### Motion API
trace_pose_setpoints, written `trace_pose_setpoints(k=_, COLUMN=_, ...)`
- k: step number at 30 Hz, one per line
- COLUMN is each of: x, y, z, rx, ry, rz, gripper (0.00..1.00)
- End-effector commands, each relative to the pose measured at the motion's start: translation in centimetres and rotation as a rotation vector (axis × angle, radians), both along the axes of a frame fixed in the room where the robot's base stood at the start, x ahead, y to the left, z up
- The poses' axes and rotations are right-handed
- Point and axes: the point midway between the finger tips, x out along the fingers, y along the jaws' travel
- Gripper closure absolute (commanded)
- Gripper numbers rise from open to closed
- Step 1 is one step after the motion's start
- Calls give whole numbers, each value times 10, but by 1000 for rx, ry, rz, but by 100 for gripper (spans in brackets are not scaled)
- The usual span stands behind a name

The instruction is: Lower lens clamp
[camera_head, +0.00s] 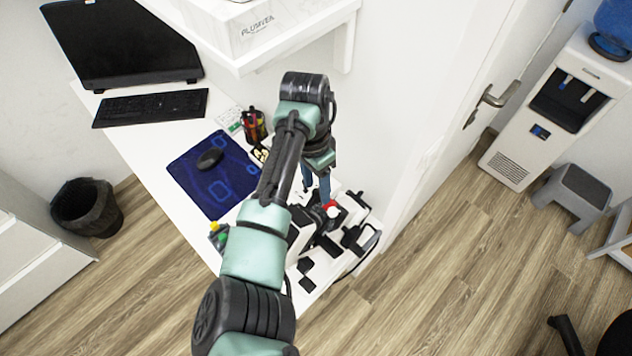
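A black-and-white device (352,232) with a small red part (331,206) stands at the near right end of the white desk (150,137). My arm hides part of it. I cannot make out the lens clamp among its dark parts. My gripper (318,194) points down over the device, close to the red part. Its blue-grey fingers are small in the view. I cannot tell whether they touch the device or whether they hold anything.
A dark blue mat (192,188) with a black mouse (209,158), a pen cup (254,126), a keyboard (150,108) and a monitor (118,45) are on the desk. A white shelf (290,42) overhangs it. The wall is close on the right.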

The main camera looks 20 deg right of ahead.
Motion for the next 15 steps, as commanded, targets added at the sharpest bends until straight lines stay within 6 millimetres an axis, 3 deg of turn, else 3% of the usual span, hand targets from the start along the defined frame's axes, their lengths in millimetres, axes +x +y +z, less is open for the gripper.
trace_pose_setpoints(k=8, x=2, y=0, z=9, rx=0, ry=-2, rz=0, gripper=48)
trace_pose_setpoints(k=15, x=7, y=1, z=55, rx=-1, ry=-4, rz=-2, gripper=48)
